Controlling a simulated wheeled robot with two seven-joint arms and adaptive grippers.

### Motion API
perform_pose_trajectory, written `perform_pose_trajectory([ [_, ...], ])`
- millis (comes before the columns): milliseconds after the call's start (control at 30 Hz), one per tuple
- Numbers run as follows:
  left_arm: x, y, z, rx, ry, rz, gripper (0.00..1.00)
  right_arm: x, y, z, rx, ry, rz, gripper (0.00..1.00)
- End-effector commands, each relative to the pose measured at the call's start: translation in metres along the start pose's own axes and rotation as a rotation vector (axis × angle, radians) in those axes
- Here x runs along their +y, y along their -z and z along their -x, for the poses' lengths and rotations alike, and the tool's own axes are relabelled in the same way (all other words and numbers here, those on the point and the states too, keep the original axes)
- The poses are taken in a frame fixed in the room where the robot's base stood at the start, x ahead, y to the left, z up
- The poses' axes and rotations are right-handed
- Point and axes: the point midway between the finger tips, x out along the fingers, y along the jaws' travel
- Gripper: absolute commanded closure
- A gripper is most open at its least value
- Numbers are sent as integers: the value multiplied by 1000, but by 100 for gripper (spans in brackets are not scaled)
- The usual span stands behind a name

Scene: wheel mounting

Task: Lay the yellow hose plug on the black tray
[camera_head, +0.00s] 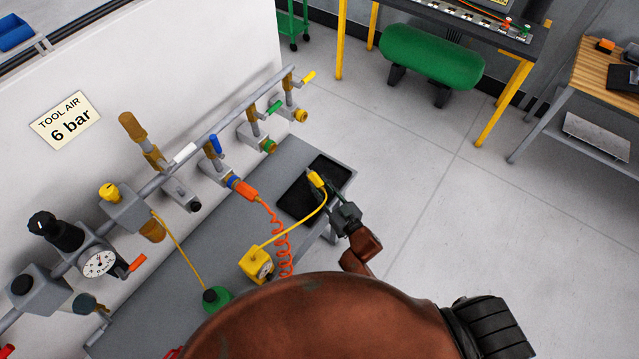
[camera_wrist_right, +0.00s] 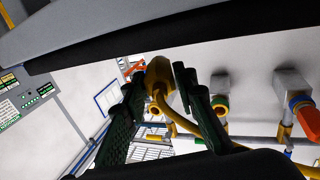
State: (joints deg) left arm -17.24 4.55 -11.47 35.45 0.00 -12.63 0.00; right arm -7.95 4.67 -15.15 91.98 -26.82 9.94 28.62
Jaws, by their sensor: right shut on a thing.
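The yellow hose plug (camera_head: 317,179) is over the black tray (camera_head: 295,201) on the grey bench shelf, with a yellow hose trailing from it. In the head view I cannot tell whether it touches the tray. My right gripper (camera_head: 325,191) reaches in from the lower right and is shut on the plug. In the right wrist view the plug (camera_wrist_right: 158,82) shows between the two dark fingers of the gripper (camera_wrist_right: 160,90). My left gripper is not in view.
A yellow gauge box (camera_head: 256,264), an orange coiled hose (camera_head: 280,232) and a green bottle (camera_head: 216,299) are left of my right arm. A pipe with several valves and couplings (camera_head: 220,171) runs along the wall panel.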

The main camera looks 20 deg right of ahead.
Motion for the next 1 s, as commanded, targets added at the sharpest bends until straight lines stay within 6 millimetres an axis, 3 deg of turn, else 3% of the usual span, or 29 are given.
perform_pose_trajectory([
  [133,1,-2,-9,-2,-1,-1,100,0,-11,0,1,0,-1,100],
  [467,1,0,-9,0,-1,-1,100,0,-13,0,2,0,0,100],
  [500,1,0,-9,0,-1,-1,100,0,-13,0,2,0,0,73],
  [800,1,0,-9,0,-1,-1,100,0,-13,0,1,0,0,54],
  [1000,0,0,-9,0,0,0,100,0,-14,0,-1,0,0,54],
])
